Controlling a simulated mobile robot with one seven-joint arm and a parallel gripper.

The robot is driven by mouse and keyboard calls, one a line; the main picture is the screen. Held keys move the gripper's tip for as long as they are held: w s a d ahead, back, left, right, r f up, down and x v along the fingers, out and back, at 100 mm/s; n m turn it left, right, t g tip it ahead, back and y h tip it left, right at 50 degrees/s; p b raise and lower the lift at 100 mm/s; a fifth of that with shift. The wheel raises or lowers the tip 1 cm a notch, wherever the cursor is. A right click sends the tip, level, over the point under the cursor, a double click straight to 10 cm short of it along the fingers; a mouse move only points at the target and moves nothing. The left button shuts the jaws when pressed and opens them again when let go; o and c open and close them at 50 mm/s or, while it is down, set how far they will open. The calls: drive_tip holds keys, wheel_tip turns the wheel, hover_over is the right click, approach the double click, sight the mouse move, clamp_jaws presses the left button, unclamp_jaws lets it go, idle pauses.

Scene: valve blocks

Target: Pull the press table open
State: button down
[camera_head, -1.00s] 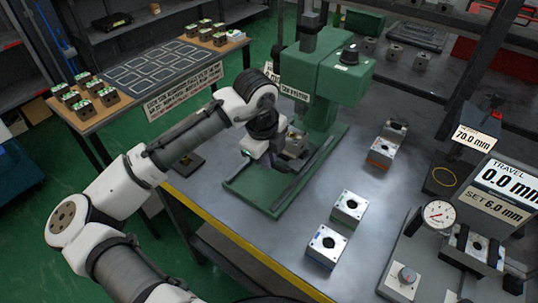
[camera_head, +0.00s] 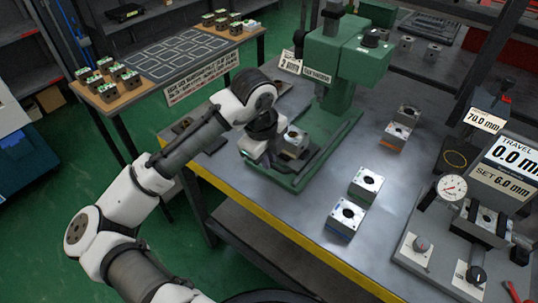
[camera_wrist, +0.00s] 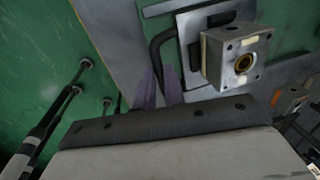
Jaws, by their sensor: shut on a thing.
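The green drill-like press (camera_head: 345,65) stands on the bench, with its green base (camera_head: 322,160) in front of its column. The press table, a grey plate (camera_wrist: 189,45) in the wrist view, carries a metal valve block (camera_head: 295,143) with a brass-ringed bore; this block also shows in the wrist view (camera_wrist: 238,55). A dark bent handle (camera_wrist: 157,50) joins the plate. My gripper (camera_wrist: 162,88) is shut on this handle, its purplish fingers low against it. In the head view my wrist hides the handle and the table's near part.
The bench (camera_head: 300,215) has a yellow front edge. Valve blocks stand right of the press, two near the front (camera_head: 357,200) and others behind (camera_head: 400,127). A gauge stand (camera_head: 452,187) is at right. A wooden side table (camera_head: 175,65) with blocks stands at left. Green floor is clear before the bench.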

drive_tip(key=c, duration=1.5)
unclamp_jaws()
drive_tip(key=shift+r, duration=0.1)
wheel_tip(320, 180, up, 14)
drive_tip(key=s+a, duration=0.1)
drive_tip(key=s, duration=0.1)
drive_tip(key=shift+a+f, duration=0.25)
